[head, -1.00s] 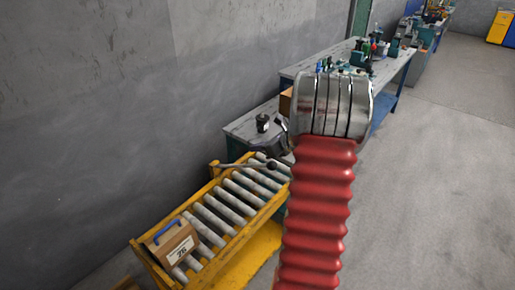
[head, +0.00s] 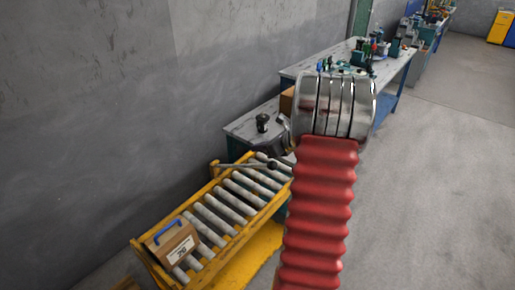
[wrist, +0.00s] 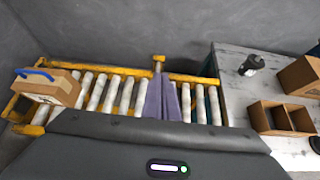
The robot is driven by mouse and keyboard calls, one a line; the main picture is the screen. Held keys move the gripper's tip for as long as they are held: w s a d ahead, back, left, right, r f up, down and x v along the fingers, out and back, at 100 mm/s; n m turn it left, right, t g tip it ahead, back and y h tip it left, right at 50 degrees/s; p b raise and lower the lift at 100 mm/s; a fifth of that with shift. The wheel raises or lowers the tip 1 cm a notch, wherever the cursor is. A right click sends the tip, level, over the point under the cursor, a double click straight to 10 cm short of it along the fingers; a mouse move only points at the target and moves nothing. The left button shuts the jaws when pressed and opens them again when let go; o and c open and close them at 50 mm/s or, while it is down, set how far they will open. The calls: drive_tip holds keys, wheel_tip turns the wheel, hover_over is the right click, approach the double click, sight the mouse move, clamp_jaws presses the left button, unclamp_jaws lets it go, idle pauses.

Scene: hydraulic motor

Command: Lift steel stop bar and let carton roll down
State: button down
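A brown carton (head: 172,240) with a blue handle and a white label sits on the rollers at the near left end of a yellow roller conveyor (head: 262,211). The wrist view shows the carton (wrist: 47,87) at the left. The grey stop bar (head: 243,164), ending in a black knob, lies across the rollers near the conveyor's far end. My gripper (head: 279,147) is just above and beyond the knob, partly hidden by my arm. In the wrist view its two purple-grey fingers (wrist: 164,76) are close together over the rollers, hiding the bar. I see nothing held between them.
A workbench (head: 245,126) with a dark bottle (head: 262,122) stands just beyond the conveyor. The wrist view shows an open brown box (wrist: 281,117) on it. A grey wall runs along the left. The floor at the right is clear.

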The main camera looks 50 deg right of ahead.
drive_tip(key=a+v, duration=0.1)
drive_tip(key=v, duration=1.2)
drive_tip(key=shift+d, duration=0.4)
drive_tip(key=shift+s, duration=0.1)
drive_tip(key=s+f+t, duration=0.1)
drive_tip(key=s+f, duration=0.2)
drive_tip(key=f, duration=0.6)
drive_tip(key=s+f+t, duration=0.2)
drive_tip(key=s+f, duration=0.1)
drive_tip(key=f, duration=0.5)
drive_tip(key=shift+d+f+t, duration=0.3)
drive_tip(key=shift+d+f, duration=0.05)
drive_tip(key=shift+d, duration=0.05)
drive_tip(key=shift+w, duration=0.15)
